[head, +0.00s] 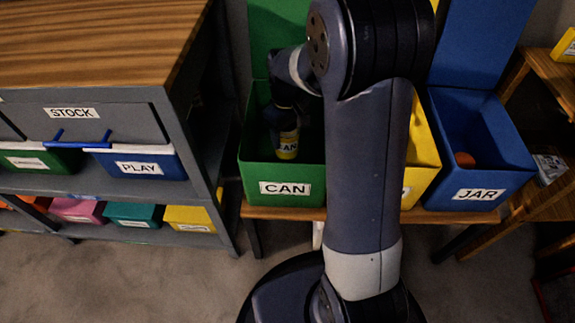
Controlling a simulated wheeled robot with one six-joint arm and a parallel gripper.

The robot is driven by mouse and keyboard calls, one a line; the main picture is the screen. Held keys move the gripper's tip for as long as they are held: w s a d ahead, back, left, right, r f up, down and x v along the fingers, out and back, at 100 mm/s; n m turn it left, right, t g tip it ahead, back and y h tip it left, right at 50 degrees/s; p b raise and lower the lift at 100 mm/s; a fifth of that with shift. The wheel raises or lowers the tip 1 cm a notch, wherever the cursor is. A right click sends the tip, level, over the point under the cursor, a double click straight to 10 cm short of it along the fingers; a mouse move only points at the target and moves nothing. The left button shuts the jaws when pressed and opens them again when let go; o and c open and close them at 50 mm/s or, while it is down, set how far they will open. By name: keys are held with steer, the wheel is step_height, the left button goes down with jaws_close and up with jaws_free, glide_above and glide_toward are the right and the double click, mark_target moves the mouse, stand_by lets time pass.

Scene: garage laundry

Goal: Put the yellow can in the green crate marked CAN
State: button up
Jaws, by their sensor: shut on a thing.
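The green crate marked CAN (255,172) stands on a low wooden bench, its lid raised at the back. The yellow can (287,152) shows inside the crate's opening, upright or nearly so, behind the front wall. A pale label with dark letters is partly visible on it. My gripper (284,128) reaches down into the crate and is shut on the can from above. The fingers are dark and small in the picture. I cannot tell whether the can touches the crate's floor.
My arm hides much of a yellow crate (422,150) to the right. A blue crate marked JAR (478,192) holds an orange thing (464,159). A grey shelf unit (200,140) with a wooden top and small bins stands close at left. Carpet (140,280) in front is clear.

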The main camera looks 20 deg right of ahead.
mark_target(287, 156)
step_height(287, 156, down, 10)
steer(key=b, duration=0.3)
steer(key=shift+r, duration=0.25)
steer(key=shift+f+b, duration=0.3)
steer(key=shift+b, duration=0.05)
steer(key=o, duration=1)
step_height(287, 156, up, 13)
steer(key=p, duration=0.4)
steer(key=shift+f+p, duration=0.15)
steer(key=shift+p, duration=0.2)
